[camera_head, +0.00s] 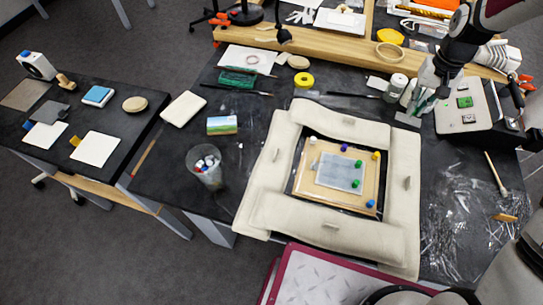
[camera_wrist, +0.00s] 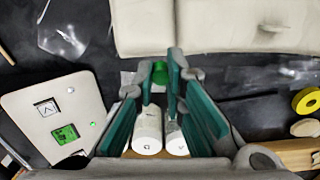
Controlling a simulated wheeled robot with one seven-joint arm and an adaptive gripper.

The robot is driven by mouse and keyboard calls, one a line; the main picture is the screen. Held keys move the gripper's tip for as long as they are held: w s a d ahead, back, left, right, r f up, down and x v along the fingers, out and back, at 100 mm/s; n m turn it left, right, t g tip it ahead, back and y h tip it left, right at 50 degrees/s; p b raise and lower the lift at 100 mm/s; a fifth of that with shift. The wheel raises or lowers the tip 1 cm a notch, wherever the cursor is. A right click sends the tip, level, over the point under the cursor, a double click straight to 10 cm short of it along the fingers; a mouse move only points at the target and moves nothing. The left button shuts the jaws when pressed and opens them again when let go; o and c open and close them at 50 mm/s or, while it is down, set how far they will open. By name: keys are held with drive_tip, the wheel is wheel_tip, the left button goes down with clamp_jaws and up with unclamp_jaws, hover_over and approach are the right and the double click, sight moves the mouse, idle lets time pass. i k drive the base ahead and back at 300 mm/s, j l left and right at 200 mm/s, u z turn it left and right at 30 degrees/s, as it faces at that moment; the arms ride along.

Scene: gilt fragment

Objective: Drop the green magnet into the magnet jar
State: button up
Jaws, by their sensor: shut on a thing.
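My gripper (camera_wrist: 160,78) is shut on a small green magnet (camera_wrist: 160,71), which shows between the teal fingertips in the wrist view. In the head view my gripper (camera_head: 418,108) is at the right, above the black table beside the cream padded frame; the held magnet cannot be made out there. The magnet jar (camera_head: 207,176) is a clear cup with several coloured pieces inside, left of the frame. Other green magnets (camera_head: 358,163) (camera_head: 356,183) sit on the board inside the frame.
The cream padded frame (camera_head: 268,172) lies between my gripper and the jar. White bottles (camera_head: 397,84) and a pale panel with a green display (camera_head: 464,101) are near my gripper. A small painting (camera_head: 222,125) lies behind the jar.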

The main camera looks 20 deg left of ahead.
sight(215, 165)
drive_tip(key=u, duration=0.95)
